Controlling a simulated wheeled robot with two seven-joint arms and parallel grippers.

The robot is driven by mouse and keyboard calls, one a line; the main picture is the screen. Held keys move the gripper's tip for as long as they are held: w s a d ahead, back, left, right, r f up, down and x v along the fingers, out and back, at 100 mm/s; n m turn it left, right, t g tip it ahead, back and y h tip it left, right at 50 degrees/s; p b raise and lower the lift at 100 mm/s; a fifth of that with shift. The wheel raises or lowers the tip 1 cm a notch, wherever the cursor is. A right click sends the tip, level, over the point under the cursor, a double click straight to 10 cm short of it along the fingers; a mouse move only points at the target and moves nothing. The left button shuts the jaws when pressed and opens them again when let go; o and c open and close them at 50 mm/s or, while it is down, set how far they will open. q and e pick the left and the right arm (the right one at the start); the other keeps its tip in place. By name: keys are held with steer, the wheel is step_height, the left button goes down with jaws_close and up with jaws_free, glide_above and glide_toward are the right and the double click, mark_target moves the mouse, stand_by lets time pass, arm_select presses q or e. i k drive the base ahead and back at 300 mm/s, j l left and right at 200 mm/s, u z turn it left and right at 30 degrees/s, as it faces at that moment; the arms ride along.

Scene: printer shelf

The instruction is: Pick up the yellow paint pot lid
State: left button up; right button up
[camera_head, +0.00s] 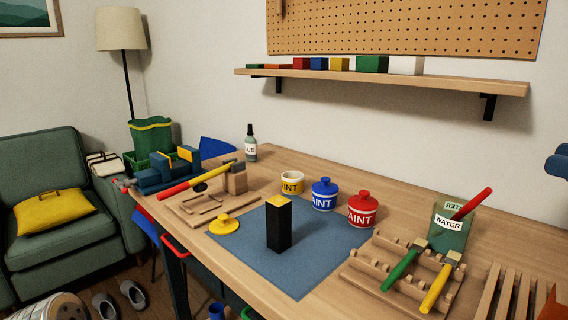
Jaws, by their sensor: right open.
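The yellow paint pot lid (223,225) lies at the left edge of the blue mat (305,272), with its knob up. The open white and yellow paint pot (292,184) stands behind the mat, lidless. The blue paint pot (324,196) and the red paint pot (362,209) have their lids on. What appears to be my right gripper (557,164) shows only partly at the right edge, open, high above the table and far from the lid. My left gripper is not in view.
A tall black block with a yellow top (278,228) stands on the mat, right of the lid. A wooden tray (205,203) with a red and yellow tool lies behind the lid. A brush rack (400,271) and a water cup (449,232) stand at right.

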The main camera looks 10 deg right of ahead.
mark_target(225, 225)
steer(key=k+j, duration=0.15)
steer(key=j, duration=0.2)
steer(key=k+j, duration=0.2)
steer(key=j, duration=0.15)
steer(key=k+j, duration=0.15)
steer(key=j, duration=0.25)
steer(key=k+j, duration=0.2)
steer(key=j, duration=0.15)
steer(key=k+j, duration=0.15)
steer(key=j, duration=0.2)
